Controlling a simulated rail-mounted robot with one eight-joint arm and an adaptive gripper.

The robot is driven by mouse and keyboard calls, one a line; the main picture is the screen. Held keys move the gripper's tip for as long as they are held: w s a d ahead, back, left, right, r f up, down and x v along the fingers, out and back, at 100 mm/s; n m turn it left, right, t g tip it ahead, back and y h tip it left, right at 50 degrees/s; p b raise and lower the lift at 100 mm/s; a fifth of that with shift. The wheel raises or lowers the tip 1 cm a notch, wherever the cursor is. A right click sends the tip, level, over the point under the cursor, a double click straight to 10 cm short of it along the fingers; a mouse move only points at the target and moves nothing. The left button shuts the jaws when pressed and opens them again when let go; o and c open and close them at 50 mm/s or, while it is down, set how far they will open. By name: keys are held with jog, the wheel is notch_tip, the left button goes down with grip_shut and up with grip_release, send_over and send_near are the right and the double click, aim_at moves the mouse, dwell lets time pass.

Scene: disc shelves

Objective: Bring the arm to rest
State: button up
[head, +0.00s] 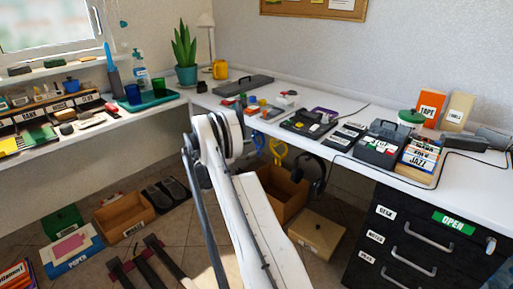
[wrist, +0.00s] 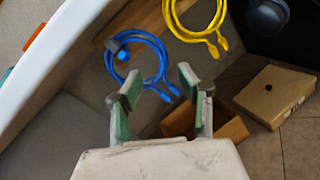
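My gripper (wrist: 158,88) shows in the wrist view with its two green-padded fingers spread apart and nothing between them. A coiled blue cable (wrist: 138,62) hangs beyond the fingertips; I cannot tell the exact gap. In the head view my white arm rises from the lower middle toward the desk edge. My gripper cannot be made out there, hidden behind the arm links.
The white desk (head: 345,134) carries trays and card boxes. A yellow cable (head: 278,152) hangs under its edge. Below are an open cardboard box (head: 280,205), a closed box (head: 317,235) and a black drawer cabinet (head: 405,240). Headphones (wrist: 268,18) hang nearby.

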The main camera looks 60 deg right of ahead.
jog(key=v, duration=0.7)
